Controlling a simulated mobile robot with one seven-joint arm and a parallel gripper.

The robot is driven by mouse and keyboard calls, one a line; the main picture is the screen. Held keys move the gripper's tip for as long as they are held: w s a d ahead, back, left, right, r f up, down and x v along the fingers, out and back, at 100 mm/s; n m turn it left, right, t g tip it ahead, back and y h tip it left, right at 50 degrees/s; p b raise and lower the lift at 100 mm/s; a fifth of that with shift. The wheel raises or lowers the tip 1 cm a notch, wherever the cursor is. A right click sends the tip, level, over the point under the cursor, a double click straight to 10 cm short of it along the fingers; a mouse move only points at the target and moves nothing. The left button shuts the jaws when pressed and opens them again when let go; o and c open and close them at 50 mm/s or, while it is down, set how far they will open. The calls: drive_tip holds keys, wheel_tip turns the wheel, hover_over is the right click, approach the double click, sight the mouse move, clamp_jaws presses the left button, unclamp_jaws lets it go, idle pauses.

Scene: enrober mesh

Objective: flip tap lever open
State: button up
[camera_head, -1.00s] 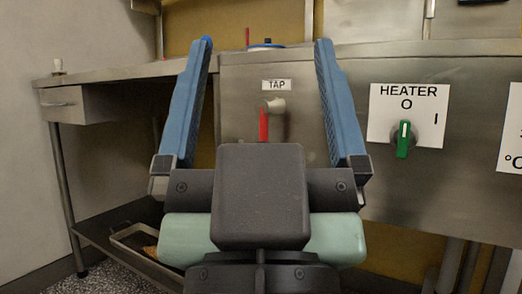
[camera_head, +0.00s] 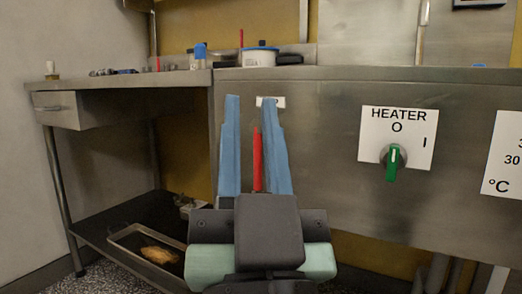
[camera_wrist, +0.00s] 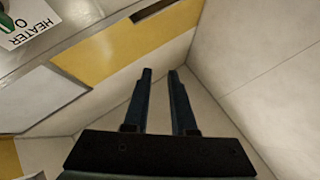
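The red tap lever (camera_head: 257,158) is upright in line with the panel front, in the head view, below the partly covered TAP label (camera_head: 262,101). My gripper (camera_head: 250,97) points up in front of it, its two blue fingers either side of the lever in the picture. The lever appears closer to the right finger; I cannot tell whether they touch. The fingers are partly closed with a gap between them. The wrist view also shows my gripper (camera_wrist: 160,71) with an empty gap and no lever. The tap body is hidden behind the fingers.
A HEATER sign (camera_head: 383,153) with a green knob (camera_head: 391,164) is on the steel panel (camera_head: 320,120) to the right. A side table (camera_head: 130,82) stands left, with a tray (camera_head: 125,241) on its lower shelf. A white pot (camera_head: 259,58) stands on top.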

drive_tip(key=w+p, duration=0.1)
drive_tip(key=p, duration=0.1)
drive_tip(key=w+m+g+y+p, duration=0.1)
drive_tip(key=p, duration=0.1)
drive_tip(key=shift+w+r+g, duration=0.1)
drive_tip(key=shift+w+g, duration=0.15)
drive_tip(key=shift+g, duration=0.05)
clamp_jaws()
drive_tip(key=s+d+f+m+g+p, duration=0.1)
drive_tip(key=d+f+m+g+p, duration=0.1)
drive_tip(key=m+p, duration=0.3)
drive_tip(key=s+d+f+m+g+p, duration=0.1)
drive_tip(key=f+m+p, duration=0.3)
drive_tip(key=p, duration=0.8)
drive_tip(key=s+d+f+m+g+h+p, duration=0.1)
drive_tip(key=d+f+m+g+p, duration=0.2)
drive_tip(key=m+p, duration=0.3)
drive_tip(key=shift+s+f+m+p, duration=0.3)
drive_tip(key=shift+m+p, duration=0.1)
drive_tip(key=shift+p, duration=0.85)
drive_tip(key=shift+w, duration=0.1)
